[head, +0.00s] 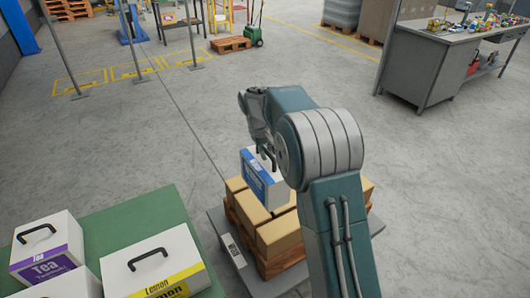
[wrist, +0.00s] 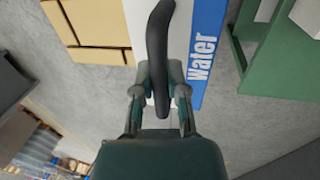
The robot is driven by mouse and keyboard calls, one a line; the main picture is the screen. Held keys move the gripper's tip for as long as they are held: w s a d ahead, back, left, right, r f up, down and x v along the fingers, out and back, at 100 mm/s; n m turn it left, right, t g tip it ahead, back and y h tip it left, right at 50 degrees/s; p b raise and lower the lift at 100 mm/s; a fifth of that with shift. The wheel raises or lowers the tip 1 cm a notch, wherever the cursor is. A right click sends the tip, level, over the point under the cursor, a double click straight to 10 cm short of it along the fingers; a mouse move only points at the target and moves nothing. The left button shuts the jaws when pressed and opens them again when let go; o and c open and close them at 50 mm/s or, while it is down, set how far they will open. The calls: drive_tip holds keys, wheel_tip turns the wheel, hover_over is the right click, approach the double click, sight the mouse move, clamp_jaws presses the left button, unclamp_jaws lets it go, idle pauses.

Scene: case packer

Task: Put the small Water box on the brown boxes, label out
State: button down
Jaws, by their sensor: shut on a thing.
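The small Water box (head: 269,189) is white with a blue label and a black handle. My gripper (wrist: 160,92) is shut on the handle (wrist: 158,40), and the box hangs upright below it. In the head view the box shows over the brown boxes (head: 279,239), which are stacked on a wooden pallet; I cannot tell if it touches them. The blue label (wrist: 205,45) faces the side of the green table.
A green table (head: 115,225) at lower left holds a purple-labelled Tea box (head: 48,250) and a yellow-labelled Lemon box (head: 155,262). The pallet stands on a grey platform (head: 222,238). A cluttered workbench (head: 430,60) is at upper right. The floor between is clear.

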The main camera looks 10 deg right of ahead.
sight(265, 162)
drive_tip(key=shift+a+f, duration=0.2)
drive_tip(key=shift+f, duration=1.3)
drive_tip(key=shift+d+f, duration=0.1)
drive_tip(key=shift+f, duration=1)
wheel_tip(265, 162, down, 14)
drive_tip(key=shift+r, duration=0.25)
drive_tip(key=shift+f, duration=0.3)
drive_tip(key=c, duration=0.6)
unclamp_jaws()
